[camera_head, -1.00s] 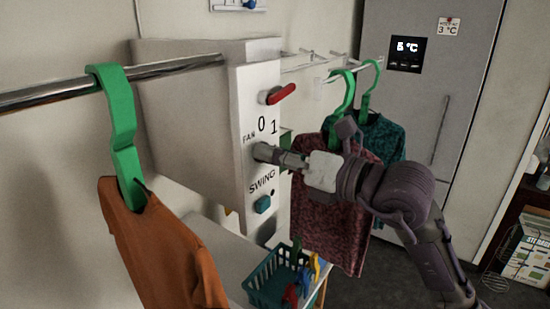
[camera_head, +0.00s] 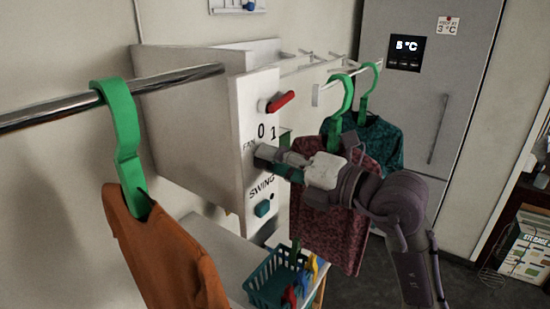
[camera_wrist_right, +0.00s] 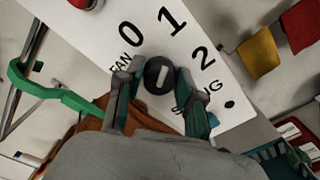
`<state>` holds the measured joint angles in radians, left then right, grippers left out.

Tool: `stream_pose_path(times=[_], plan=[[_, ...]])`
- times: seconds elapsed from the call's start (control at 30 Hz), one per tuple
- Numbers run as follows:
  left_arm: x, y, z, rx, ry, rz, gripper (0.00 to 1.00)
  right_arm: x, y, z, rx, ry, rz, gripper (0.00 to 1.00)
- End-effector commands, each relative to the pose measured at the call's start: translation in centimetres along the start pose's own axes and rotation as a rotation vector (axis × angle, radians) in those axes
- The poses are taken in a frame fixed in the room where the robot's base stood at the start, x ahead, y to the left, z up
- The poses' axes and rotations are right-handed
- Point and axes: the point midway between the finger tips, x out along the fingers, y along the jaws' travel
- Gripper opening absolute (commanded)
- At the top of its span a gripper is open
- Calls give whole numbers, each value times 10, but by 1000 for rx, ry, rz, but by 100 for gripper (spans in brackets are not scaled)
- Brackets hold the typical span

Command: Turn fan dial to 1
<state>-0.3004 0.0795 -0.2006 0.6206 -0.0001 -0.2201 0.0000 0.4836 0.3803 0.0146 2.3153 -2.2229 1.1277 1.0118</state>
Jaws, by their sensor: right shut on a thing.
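The fan dial (camera_wrist_right: 156,66) is a round dark knob with a pale mark on the white panel (camera_wrist_right: 92,38), beside the word FAN and the numbers 0, 1 and 2. In the wrist view my right gripper (camera_wrist_right: 156,86) has one teal finger on each side of it and is shut on it. I cannot tell which number the dial points to. In the head view my right gripper (camera_head: 264,156) reaches the panel from the right, hiding the dial and the 2. My left gripper is not in view.
Above the dial is a red handle (camera_head: 281,101); below is a blue SWING knob (camera_head: 262,208). An orange garment (camera_head: 163,255) hangs left on a green hanger. A patterned red garment (camera_head: 323,225) hangs close behind my right arm. A teal basket (camera_head: 272,284) stands below.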

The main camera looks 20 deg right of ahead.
Motion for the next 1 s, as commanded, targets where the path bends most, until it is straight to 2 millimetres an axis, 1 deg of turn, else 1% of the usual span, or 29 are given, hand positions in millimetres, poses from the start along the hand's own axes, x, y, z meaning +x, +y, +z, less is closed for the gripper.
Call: stream_pose_path(times=[0.37,0.4,0.53,0.57,0.87,0.97,1.0], plan=[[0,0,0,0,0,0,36,0,1,2,3,-6,3,2],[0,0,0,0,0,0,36,0,1,2,3,-6,3,39],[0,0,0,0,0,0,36,0,1,2,3,-5,2,60],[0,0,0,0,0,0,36,0,1,1,3,-4,2,62],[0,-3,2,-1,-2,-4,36,-2,0,1,3,-2,1,62],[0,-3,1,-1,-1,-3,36,-11,-1,1,3,-3,-1,62],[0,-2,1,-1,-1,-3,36,-17,-1,1,3,-3,-1,62]])
